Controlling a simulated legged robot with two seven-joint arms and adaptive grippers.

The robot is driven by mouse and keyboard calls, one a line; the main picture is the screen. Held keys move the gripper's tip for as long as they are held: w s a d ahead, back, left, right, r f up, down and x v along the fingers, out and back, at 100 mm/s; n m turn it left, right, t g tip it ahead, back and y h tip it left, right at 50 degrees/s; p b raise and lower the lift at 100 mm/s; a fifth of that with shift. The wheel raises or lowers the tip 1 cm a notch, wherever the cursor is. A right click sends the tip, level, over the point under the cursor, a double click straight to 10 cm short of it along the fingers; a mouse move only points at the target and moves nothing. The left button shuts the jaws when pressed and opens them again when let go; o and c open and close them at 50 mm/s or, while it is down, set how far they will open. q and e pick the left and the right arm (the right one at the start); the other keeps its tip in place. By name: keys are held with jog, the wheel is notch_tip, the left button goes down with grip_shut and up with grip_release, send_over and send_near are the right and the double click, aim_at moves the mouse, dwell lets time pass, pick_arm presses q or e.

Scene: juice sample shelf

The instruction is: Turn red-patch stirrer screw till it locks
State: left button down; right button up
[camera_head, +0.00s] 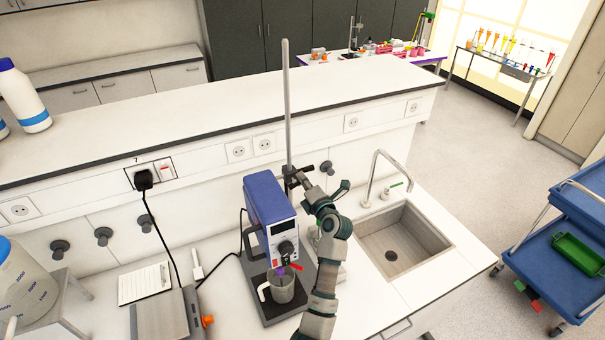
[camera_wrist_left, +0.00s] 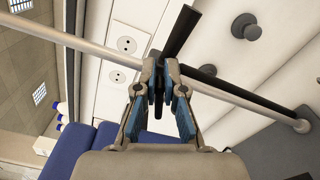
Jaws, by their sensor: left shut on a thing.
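The stirrer (camera_head: 270,203) is a blue and grey unit mounted on an upright metal rod (camera_head: 287,110). My left gripper (camera_head: 308,190) reaches up to the clamp from the right. In the wrist view my left gripper (camera_wrist_left: 161,78) is shut on a black screw handle (camera_wrist_left: 180,32) beside the rod (camera_wrist_left: 75,40). The fingertips hide part of the screw. No red shows there. My right gripper is not in view.
A grey beaker (camera_head: 279,289) stands under the stirrer. A sink (camera_head: 405,240) with a tap lies to the right. A hotplate (camera_head: 160,315), a notepad (camera_head: 144,284) and cables lie to the left. The raised white ledge (camera_head: 200,105) runs behind.

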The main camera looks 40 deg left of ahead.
pick_arm(q)
jog(key=shift+w+f+m, duration=0.1)
jog(key=shift+f+m, duration=0.3)
jog(key=shift+m, duration=0.65)
jog(key=shift+f+m, duration=0.35)
jog(key=shift+m, duration=0.7)
jog(key=c, duration=1.3)
grip_release()
jog(key=shift+o, duration=0.2)
jog(key=shift+w, duration=0.1)
jog(key=shift+r, duration=0.1)
jog(key=v, duration=0.7)
jog(key=shift+d, duration=0.35)
jog(key=shift+a, duration=0.2)
